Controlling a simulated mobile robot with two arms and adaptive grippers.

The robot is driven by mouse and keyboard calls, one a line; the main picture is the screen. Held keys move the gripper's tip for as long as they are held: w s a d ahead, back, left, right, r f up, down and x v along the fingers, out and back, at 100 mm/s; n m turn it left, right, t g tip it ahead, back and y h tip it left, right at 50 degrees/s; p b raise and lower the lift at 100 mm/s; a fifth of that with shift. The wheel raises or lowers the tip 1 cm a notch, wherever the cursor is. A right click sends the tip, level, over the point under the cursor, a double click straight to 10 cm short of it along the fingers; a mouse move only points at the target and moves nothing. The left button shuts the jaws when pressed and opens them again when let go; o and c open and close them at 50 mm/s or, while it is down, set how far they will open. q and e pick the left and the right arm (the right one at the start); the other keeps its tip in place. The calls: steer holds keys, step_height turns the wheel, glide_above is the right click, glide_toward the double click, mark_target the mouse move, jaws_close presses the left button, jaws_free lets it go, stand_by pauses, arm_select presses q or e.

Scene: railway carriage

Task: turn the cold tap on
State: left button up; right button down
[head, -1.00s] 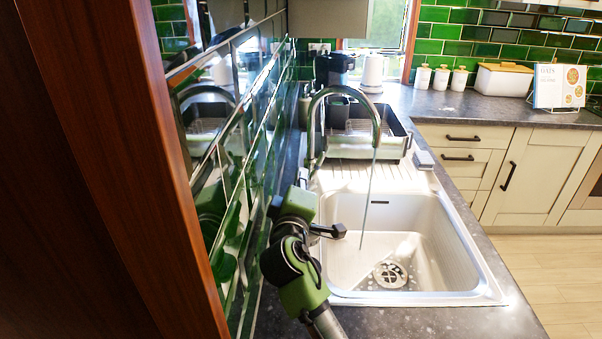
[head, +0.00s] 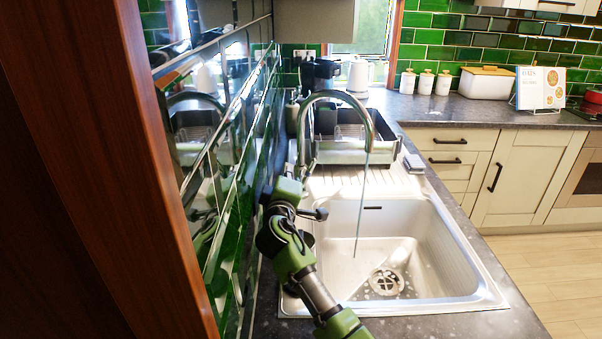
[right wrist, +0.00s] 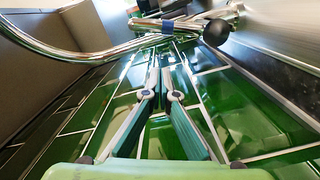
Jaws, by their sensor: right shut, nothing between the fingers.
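The chrome tap (head: 335,96) arches over the sink (head: 440,270), and a thin stream (head: 360,212) falls from its spout. In the right wrist view the tap's curved pipe (right wrist: 50,45) comes in from the left. A blue band (right wrist: 167,25) and a black round knob (right wrist: 216,32) show on its chrome fittings. My right gripper (head: 287,186) is at the sink's left edge, near the tap's base. Its fingers (right wrist: 160,62) are shut and empty, pointing towards the fittings; I cannot tell whether they touch. My left gripper is out of view.
A green tiled wall (head: 250,170) stands close on the left of my right arm, with a wooden panel (head: 110,170) in front. A dish rack (head: 350,145) sits behind the sink. The worktop (head: 440,108) at the back right has free room.

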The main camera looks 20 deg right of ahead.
mark_target(311, 172)
steer(key=d, duration=0.2)
steer(key=d+f+p, duration=0.1)
steer(key=shift+s+d+f, duration=0.15)
steer(key=shift+d+f, duration=0.05)
steer(key=shift+d, duration=0.2)
steer(key=shift+s+d+f+m+b, duration=0.1)
steer(key=shift+d+f+m+b, duration=0.15)
steer(key=shift+m+b, duration=0.3)
steer(key=shift+s+d+f+m+b, duration=0.1)
steer(key=shift+d+f+m+b, duration=0.05)
steer(key=shift+d+m+b, duration=0.35)
steer(key=shift+d+m, duration=0.15)
steer(key=shift+m, duration=0.5)
steer(key=shift+s+d+m+b, duration=0.15)
steer(key=shift+d+m+b, duration=0.25)
steer(key=shift+m, duration=0.2)
